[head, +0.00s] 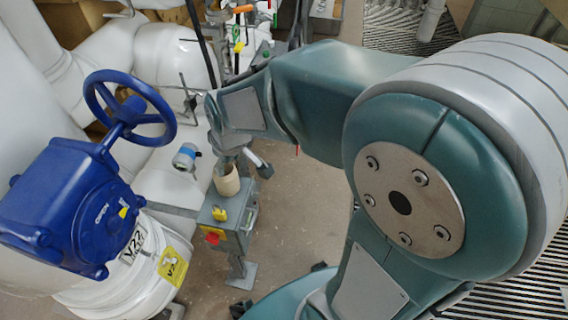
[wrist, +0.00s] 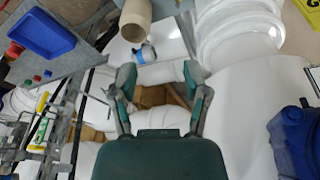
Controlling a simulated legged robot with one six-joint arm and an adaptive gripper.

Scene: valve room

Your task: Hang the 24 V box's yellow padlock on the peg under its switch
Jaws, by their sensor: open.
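A grey box (head: 237,222) stands on a post at lower centre in the head view. A yellow padlock (head: 219,213) shows at its upper edge, and a red switch (head: 212,237) sits on a yellow plate on its face. Any lettering and the peg are too small to make out. My gripper (head: 246,168) is above and behind the box, apart from the padlock. In the wrist view my gripper (wrist: 160,78) is open, with nothing between its fingers. The padlock does not show clearly there.
A blue tray (wrist: 40,33) shows at upper left. White pipes fill the background.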

